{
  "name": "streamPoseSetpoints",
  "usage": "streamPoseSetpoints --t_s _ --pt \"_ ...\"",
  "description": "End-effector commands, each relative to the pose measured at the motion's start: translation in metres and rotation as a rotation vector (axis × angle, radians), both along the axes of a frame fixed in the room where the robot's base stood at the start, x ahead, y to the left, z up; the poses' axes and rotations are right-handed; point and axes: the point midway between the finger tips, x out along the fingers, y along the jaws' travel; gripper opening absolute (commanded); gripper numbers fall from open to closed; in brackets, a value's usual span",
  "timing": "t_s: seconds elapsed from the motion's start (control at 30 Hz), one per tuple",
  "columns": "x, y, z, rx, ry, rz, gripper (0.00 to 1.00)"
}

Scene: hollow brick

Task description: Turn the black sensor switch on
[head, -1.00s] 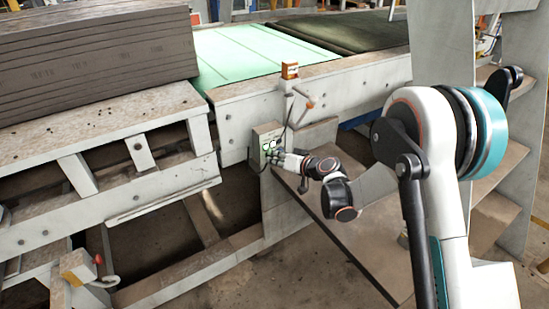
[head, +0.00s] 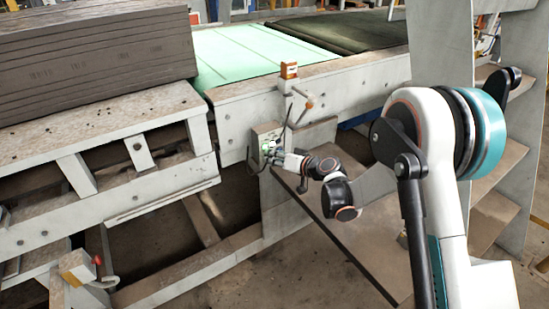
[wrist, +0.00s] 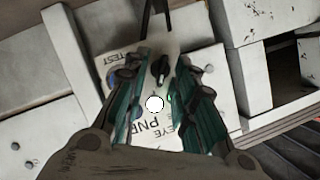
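The black sensor switch (wrist: 159,68) is a small black knob on a pale panel (wrist: 150,135) lettered "TEST", "EYE" and "PNP", in the wrist view. My gripper (wrist: 161,66) is open, with one dark green finger on each side of the switch. A gap shows between the switch and each finger, so I cannot see any contact. In the head view, my gripper (head: 270,152) is at the front of the small grey control box (head: 262,132) on the conveyor frame. It hides much of the box's face, and the switch cannot be made out there.
A dark cable or lever (head: 287,122) rises beside the box. An orange-topped post (head: 289,71) stands above it. The frame's steel beams (head: 240,122) flank the box closely; open floor lies below.

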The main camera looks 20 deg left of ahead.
Motion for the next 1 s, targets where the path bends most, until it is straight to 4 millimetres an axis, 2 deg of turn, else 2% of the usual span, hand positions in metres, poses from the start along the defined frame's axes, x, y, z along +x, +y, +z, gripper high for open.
streamPoseSetpoints --t_s 0.17,0.5,0.7,1.0 --pt "-0.004 -0.009 0.004 0.000 -0.001 -0.001 0.25" --pt "-0.033 -0.063 0.025 0.000 0.000 -0.002 0.25" --pt "-0.048 -0.089 0.035 0.000 0.001 -0.001 0.25" --pt "-0.054 -0.100 0.039 -0.001 0.001 0.001 0.25"
